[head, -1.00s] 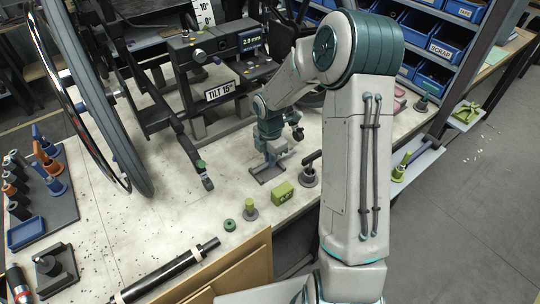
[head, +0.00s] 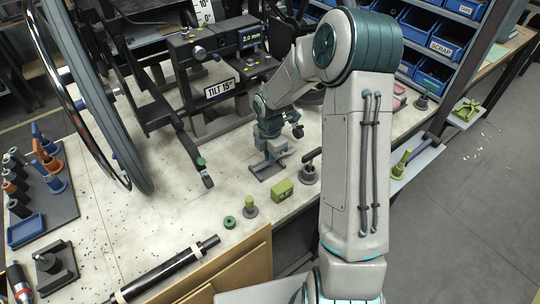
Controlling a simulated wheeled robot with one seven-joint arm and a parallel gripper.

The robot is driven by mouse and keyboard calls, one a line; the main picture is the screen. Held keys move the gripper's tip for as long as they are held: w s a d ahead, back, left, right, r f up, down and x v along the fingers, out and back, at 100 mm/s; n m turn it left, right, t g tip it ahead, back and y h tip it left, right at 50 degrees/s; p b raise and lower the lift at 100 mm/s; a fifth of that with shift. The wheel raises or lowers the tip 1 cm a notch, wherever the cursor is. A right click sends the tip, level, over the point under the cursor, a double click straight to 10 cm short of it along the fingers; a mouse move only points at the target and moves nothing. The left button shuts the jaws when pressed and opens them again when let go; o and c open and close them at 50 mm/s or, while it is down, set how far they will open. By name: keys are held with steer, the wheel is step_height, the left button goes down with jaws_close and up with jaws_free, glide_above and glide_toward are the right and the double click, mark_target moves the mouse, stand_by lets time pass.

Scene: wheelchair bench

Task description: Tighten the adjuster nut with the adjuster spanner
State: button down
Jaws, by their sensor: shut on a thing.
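My gripper (head: 273,154) is low over the bench in the middle of the head view, pointing down above a small dark rest plate (head: 262,174). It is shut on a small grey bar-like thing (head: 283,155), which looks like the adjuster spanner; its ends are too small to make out. The adjuster nut cannot be told for certain. The wheelchair frame stands behind and left of my gripper, with a beam labelled "TILT 15°" (head: 220,89) and a lower strut ending in a green-topped part (head: 201,162).
A green block (head: 282,193), a green-topped peg (head: 249,206), a green ring (head: 230,223) and a dark-handled stand (head: 309,173) are near my gripper. The large wheel (head: 110,120) rises at left. A black tube (head: 165,270) lies in front. Bare bench (head: 165,215) shows between.

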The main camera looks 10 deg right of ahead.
steer(key=shift+f, duration=0.35)
steer(key=c, duration=1.4)
jaws_free()
steer(key=shift+r, duration=0.1)
step_height(320, 180, up, 13)
steer(key=s+r+m+t, duration=0.1)
steer(key=s+r+m, duration=0.3)
steer(key=s+m, duration=0.7)
steer(key=s+r+m+t, duration=0.2)
steer(key=s+r+m, duration=0.1)
steer(key=s+m, duration=0.8)
steer(key=shift+s+r, duration=0.4)
steer(key=shift+s, duration=0.55)
